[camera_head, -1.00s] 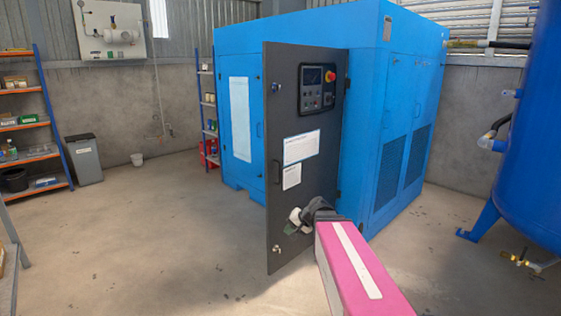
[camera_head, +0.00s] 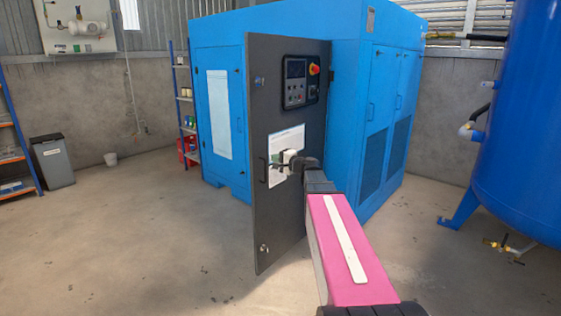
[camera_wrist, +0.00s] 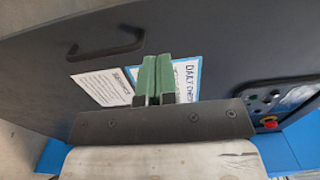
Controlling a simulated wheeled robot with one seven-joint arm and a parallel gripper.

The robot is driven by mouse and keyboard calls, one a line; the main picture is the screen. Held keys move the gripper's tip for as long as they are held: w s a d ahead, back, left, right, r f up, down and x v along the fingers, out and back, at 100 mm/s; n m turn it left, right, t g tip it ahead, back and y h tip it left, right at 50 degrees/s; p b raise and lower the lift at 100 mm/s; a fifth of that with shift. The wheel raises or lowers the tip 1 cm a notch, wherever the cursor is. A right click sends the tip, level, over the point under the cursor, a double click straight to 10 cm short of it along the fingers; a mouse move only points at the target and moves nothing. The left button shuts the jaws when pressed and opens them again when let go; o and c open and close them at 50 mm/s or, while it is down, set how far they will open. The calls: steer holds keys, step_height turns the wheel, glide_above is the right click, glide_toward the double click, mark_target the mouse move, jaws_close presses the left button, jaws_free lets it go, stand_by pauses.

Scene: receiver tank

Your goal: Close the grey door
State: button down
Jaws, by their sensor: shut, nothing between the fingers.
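The dark grey door (camera_head: 289,121) stands open on the front of the blue cabinet (camera_head: 385,85), with a control panel at its top and white labels on its face. Its black handle (camera_head: 262,170) is near the free left edge, and shows at upper left in the wrist view (camera_wrist: 107,46). My gripper (camera_head: 284,167) is in front of the door at label height, right of the handle. Its green fingers (camera_wrist: 155,78) are shut together, empty, over the labels in the wrist view. I cannot tell whether they touch the door.
A blue tank (camera_head: 535,130) with pipes and a leg stands at the right. The floor left of the door is clear.

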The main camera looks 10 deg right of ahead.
mark_target(257, 152)
steer(key=x, duration=0.8)
steer(key=shift+w+a, duration=0.25)
steer(key=shift+w, duration=0.05)
steer(key=shift+w+a, duration=0.1)
